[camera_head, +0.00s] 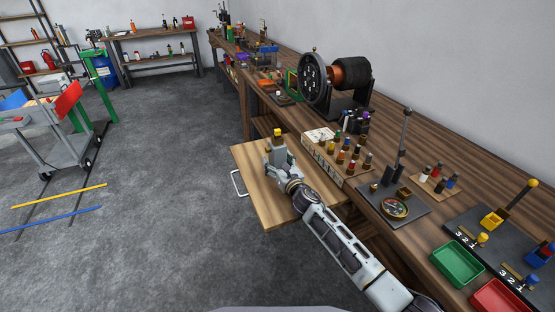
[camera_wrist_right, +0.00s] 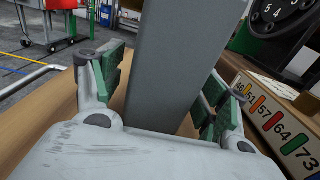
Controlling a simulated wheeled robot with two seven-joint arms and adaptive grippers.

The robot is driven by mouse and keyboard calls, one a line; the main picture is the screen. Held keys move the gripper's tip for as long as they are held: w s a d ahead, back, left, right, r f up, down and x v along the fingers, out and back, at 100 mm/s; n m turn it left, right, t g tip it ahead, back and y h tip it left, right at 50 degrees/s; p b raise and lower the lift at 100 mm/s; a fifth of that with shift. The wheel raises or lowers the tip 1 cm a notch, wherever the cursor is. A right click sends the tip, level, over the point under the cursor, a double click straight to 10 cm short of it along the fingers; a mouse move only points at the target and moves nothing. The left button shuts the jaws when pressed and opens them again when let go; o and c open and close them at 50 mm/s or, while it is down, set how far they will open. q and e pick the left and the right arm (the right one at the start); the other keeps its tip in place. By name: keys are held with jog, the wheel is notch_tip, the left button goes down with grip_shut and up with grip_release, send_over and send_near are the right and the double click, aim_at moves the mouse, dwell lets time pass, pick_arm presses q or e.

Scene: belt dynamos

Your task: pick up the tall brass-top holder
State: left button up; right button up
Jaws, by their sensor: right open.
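The tall holder is a grey upright post with a brass-yellow top (camera_head: 277,132). It stands over the pulled-out wooden board (camera_head: 258,205); its foot is hidden behind my gripper. In the right wrist view its plain grey shaft (camera_wrist_right: 172,65) rises between my fingers. My right gripper (camera_head: 276,150) is at the holder, with one green-padded finger on each side of the shaft. The jaws are open, and gaps show between pads and shaft in the wrist view (camera_wrist_right: 160,85). My left gripper is in neither view.
A numbered rack (camera_head: 322,141) with several coloured pegs stands on the bench (camera_head: 415,152) just right of the board. A large dynamo (camera_head: 337,78) is behind it. A gauge stand (camera_head: 394,208) and green tray (camera_head: 455,263) lie further right. The floor left of the board is clear.

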aim_at(279, 142)
dwell(0.3)
jog(key=shift+r, duration=0.1)
jog(key=c, duration=1.5)
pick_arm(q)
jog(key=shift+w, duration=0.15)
pick_arm(e)
jog(key=shift+r, duration=0.1)
jog(key=shift+r, duration=0.5)
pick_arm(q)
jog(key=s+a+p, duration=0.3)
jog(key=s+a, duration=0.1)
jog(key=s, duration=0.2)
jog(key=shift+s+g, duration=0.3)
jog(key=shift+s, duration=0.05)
pick_arm(e)
jog(key=shift+r, duration=4.4)
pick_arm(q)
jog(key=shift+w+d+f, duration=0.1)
pick_arm(e)
jog(key=shift+f, duration=0.25)
